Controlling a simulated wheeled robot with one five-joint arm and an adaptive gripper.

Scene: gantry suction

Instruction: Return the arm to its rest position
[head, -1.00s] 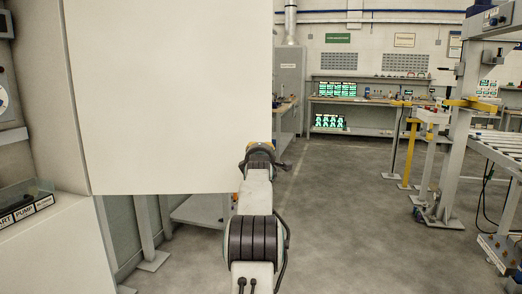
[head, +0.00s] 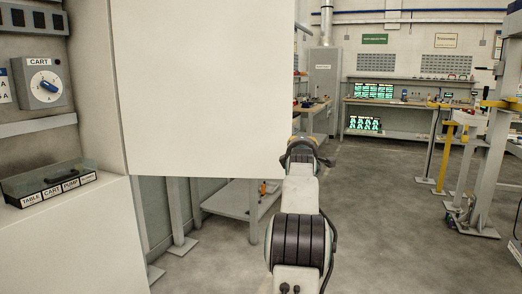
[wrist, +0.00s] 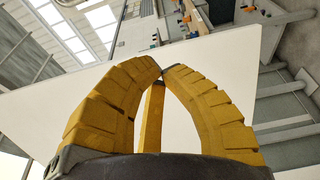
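My gripper (wrist: 160,72) shows in the wrist view with its yellow ribbed fingers curved inward. Their tips come together, and nothing shows held between them. A third yellow finger stands behind the two front ones. In the head view my arm (head: 298,215) stretches forward, right of centre, its far end by the lower right corner of a large white panel (head: 205,85). The gripper itself is hidden there. In the wrist view the white panel (wrist: 228,62) fills much of the space behind the fingers.
At left, a CART dial box (head: 45,83) sits above a labelled tray (head: 50,184). A low grey table (head: 232,203) stands behind the panel. Workbenches (head: 410,103) line the back wall. A gantry post (head: 492,165) stands at right. The floor (head: 390,220) between is clear.

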